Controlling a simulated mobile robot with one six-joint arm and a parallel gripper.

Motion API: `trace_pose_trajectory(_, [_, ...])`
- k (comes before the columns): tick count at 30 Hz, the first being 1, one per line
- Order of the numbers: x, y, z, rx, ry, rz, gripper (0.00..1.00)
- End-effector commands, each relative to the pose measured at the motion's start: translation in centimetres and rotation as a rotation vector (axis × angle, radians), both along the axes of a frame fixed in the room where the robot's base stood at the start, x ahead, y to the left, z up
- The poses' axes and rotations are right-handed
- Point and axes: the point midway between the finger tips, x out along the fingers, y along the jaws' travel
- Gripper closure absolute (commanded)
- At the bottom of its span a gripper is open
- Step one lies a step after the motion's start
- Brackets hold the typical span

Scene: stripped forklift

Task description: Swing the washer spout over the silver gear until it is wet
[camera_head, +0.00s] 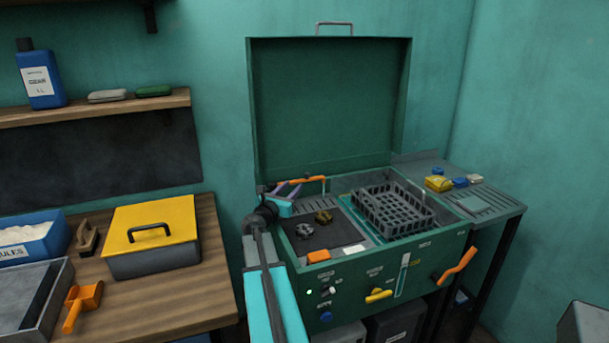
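The parts washer (375,275) is a green cabinet with its lid (330,105) raised. An orange spout (308,180) lies near the back left of its basin. A silver gear (304,230) rests on the dark left surface of the basin, with a bronze-coloured gear (324,217) just behind it to the right. My gripper (288,188) is at the basin's left rear, close to the spout's left end. Its two fingers look spread apart. I cannot tell whether they touch the spout. No water shows, and the silver gear's wetness cannot be told.
A dark basket (392,208) stands in the right half of the washer. Yellow and blue items (439,184) lie on the right side shelf. A yellow-lidded box (150,220) stands on the wooden bench at left.

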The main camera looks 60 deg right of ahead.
Motion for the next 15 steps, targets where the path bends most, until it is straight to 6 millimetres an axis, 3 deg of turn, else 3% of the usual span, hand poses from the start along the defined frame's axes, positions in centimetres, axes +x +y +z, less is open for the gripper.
trace_pose_trajectory(8, [0.3,-1.2,0.0,0.0,0.0,0.0,0.65])
trace_pose_trajectory(15, [0.7,-3.5,0.1,0.0,0.0,0.0,0.65])
